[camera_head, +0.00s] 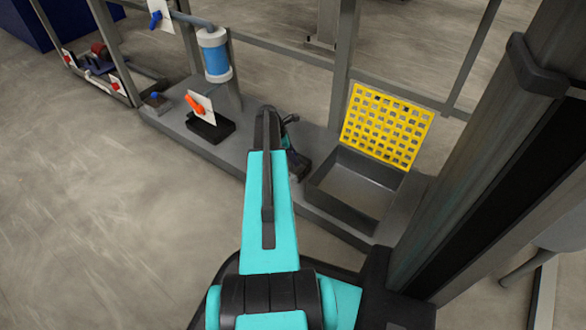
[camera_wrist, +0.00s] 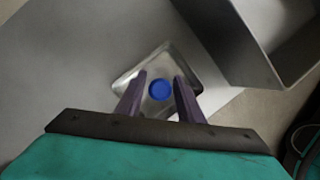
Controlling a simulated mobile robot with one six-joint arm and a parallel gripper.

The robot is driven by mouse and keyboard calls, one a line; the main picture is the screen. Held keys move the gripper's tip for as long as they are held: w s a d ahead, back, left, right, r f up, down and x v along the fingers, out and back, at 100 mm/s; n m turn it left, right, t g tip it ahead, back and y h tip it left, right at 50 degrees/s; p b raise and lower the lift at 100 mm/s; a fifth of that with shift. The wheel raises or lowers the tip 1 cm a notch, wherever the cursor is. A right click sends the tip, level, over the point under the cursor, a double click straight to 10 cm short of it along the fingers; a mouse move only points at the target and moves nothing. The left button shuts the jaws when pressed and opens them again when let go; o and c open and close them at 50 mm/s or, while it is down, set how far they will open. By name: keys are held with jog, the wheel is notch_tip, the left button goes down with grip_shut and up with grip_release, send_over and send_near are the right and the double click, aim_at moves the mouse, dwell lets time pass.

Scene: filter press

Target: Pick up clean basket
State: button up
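In the wrist view a small shiny square metal tray-like piece (camera_wrist: 158,62) with a round blue disc (camera_wrist: 160,90) lies on a grey surface below my gripper (camera_wrist: 161,77). My gripper's two dark fingers stand apart, one on each side of the blue disc. I cannot tell whether they touch it. Nothing is visibly clamped. No label shows which thing is the clean basket. In the head view my teal arm reaches over the grey bench, and its dark end hides what lies below the gripper.
A dark open bin (camera_head: 350,196) stands right of my arm, with a yellow perforated panel (camera_head: 387,124) upright behind it. The bin's wall (camera_wrist: 225,40) also shows in the wrist view. A blue-and-white cylinder (camera_head: 215,54) and an orange-handled valve (camera_head: 196,104) are to the left. Frame posts stand behind the bench.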

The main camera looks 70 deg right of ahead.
aim_at(296, 169)
jog(key=shift+b+x, duration=0.8)
jog(key=shift+x, duration=0.7)
grip_shut()
jog(key=shift+r, duration=0.2)
jog(key=shift+r+p, duration=1.05)
jog(key=shift+r, duration=0.1)
jog(key=shift+w+a+r+p, duration=0.3)
jog(key=shift+a+r+p, duration=0.2)
jog(key=shift+r+p, duration=0.25)
jog(key=w+a+p, duration=0.5)
jog(key=w+a, duration=0.4)
jog(key=a, duration=0.2)
jog(key=shift+a+r, duration=0.4)
